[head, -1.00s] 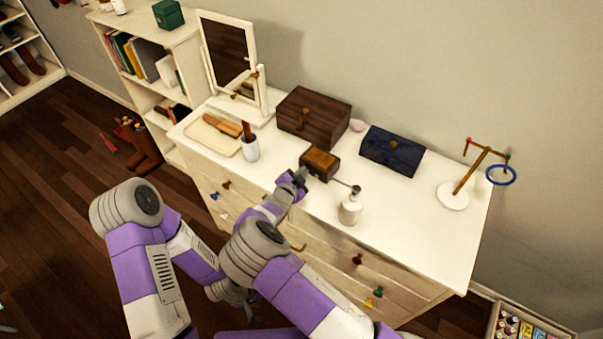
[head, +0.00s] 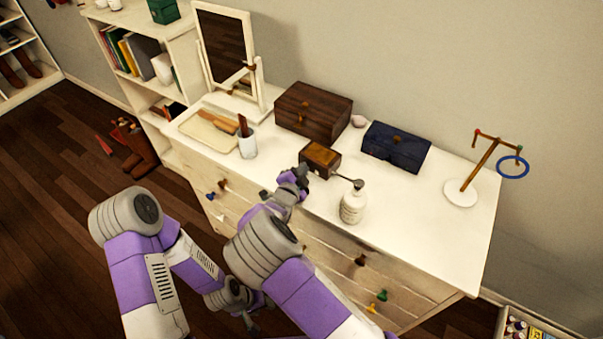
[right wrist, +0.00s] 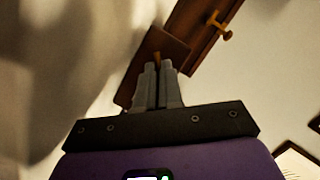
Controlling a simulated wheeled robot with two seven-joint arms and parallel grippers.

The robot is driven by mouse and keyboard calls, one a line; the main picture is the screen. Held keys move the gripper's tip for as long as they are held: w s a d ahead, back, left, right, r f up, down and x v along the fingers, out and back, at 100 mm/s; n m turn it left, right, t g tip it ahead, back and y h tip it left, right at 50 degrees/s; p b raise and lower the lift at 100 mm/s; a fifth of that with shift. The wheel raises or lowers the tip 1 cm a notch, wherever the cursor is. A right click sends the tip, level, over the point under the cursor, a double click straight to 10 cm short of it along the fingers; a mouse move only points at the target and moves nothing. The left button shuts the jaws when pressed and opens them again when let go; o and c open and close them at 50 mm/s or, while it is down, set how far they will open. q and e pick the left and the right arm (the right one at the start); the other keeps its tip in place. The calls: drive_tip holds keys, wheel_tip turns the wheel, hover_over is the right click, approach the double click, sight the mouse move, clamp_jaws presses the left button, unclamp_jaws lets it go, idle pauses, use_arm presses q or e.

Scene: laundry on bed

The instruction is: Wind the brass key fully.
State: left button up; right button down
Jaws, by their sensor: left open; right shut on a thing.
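The small brown wooden box (head: 320,158) stands near the front edge of the white dresser. My right gripper (head: 302,174) is at its near left side. In the right wrist view, the right gripper's grey fingers (right wrist: 157,82) are shut on the brass key (right wrist: 158,58), of which a small part shows beyond the fingertips, against the brown box (right wrist: 165,50). The key's gripped part is hidden by the fingers. My left gripper (head: 243,302) is open, low in front of the dresser and partly hidden by my right arm.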

drive_tip(key=c, duration=1.3)
unclamp_jaws()
drive_tip(key=v, duration=0.7)
drive_tip(key=shift+s+a+r+p, duration=0.1)
drive_tip(key=shift+s+p, duration=0.2)
drive_tip(key=shift+p, duration=0.1)
